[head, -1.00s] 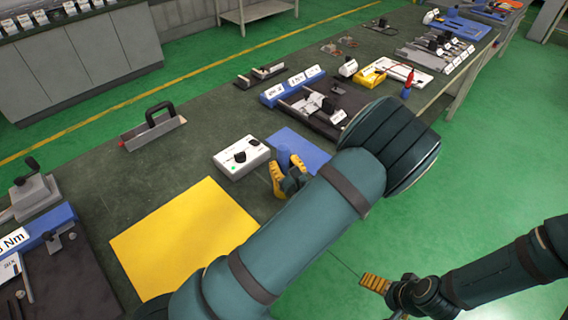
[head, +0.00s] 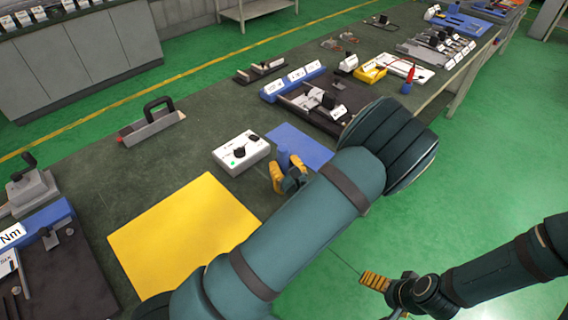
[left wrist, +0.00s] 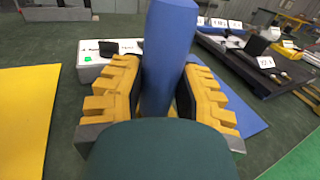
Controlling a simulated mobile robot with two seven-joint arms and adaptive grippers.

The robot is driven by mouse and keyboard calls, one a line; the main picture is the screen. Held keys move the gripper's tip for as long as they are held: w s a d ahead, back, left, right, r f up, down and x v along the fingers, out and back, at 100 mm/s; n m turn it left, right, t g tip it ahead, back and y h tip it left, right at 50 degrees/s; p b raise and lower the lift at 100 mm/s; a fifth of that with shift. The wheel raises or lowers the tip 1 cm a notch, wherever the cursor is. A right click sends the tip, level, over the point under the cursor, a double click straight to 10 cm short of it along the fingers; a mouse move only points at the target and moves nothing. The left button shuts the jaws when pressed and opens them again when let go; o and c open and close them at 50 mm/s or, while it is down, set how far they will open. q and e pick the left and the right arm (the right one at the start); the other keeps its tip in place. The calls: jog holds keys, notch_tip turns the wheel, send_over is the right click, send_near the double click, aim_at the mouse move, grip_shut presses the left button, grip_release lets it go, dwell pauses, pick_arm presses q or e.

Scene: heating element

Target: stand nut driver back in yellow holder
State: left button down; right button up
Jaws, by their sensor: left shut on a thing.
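My left gripper (head: 286,173) is shut on a blue handle (head: 284,158), which I take to be the nut driver. In the left wrist view the handle (left wrist: 170,60) stands between the two yellow-padded fingers and sticks up past them. Its lower end is hidden by the gripper. A small yellow holder (head: 371,76) stands farther along the bench, well beyond the gripper. A red-and-blue tool (head: 408,80) stands upright at its right, by the bench edge. My right gripper (head: 375,282) is off the bench over the green floor; its finger opening is not clear.
A blue mat (head: 312,150) lies by the left gripper, with a white box with a black knob (head: 241,152) to its left. A yellow mat (head: 185,235) lies nearer. A dark tray with parts (head: 310,112) stands between the gripper and the holder.

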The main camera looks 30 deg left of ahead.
pick_arm(q)
jog(key=shift+f, duration=0.1)
jog(key=c, duration=0.7)
grip_release()
jog(key=shift+o, duration=0.2)
jog(key=v, duration=1.2)
